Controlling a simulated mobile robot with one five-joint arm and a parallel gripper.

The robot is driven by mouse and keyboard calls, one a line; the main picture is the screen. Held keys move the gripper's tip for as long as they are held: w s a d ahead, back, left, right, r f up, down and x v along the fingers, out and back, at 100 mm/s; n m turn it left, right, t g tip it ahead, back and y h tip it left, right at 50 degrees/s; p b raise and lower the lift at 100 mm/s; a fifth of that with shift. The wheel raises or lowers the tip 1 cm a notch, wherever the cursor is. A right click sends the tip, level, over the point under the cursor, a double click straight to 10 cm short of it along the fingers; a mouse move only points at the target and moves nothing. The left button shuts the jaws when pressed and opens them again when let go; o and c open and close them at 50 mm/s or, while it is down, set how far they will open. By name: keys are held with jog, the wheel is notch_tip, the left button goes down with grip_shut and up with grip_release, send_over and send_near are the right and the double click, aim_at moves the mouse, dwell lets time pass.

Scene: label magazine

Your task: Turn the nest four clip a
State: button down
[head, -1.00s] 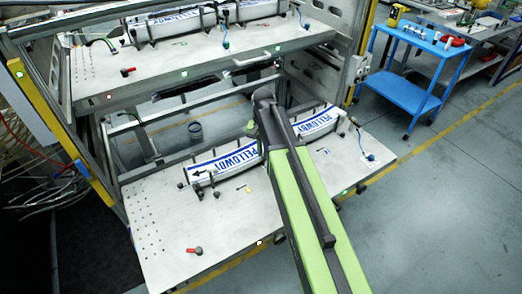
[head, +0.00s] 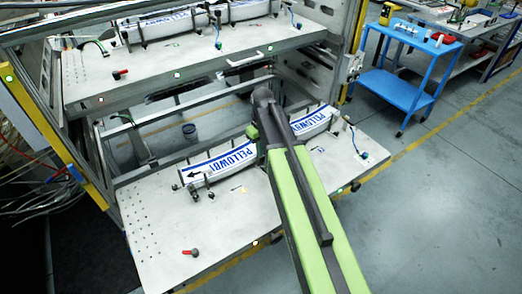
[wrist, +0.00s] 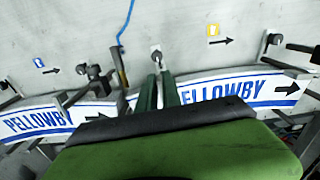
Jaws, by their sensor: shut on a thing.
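On the lower shelf (head: 220,230), two nests hold curved white labels printed PELLOWBY in blue. In the head view these are the left label (head: 225,162) and the right label (head: 312,122). In the wrist view the yellow-tagged label (wrist: 235,85) lies right and the other label (wrist: 35,118) left. My gripper (wrist: 160,76) has its two green fingers over the gap between them, closed on a small clip (wrist: 156,54) whose round end shows beyond the tips. My arm hides the fingertips in the head view. I cannot read the nest numbers.
Dark clips and posts line both nests, including a knob (wrist: 95,74) and another clip (wrist: 272,42). A blue cable (wrist: 126,22) runs near my fingers. A red-handled part (head: 191,252) lies at the shelf front. The upper shelf (head: 150,85) overhangs behind.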

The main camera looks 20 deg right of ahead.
jog(key=shift+w+d+n, duration=0.1)
jog(key=shift+n, duration=0.3)
jog(key=c, duration=1.5)
grip_release()
notch_tip(320, 180, up, 17)
jog(key=p, duration=1.7)
jog(key=shift+r, duration=0.2)
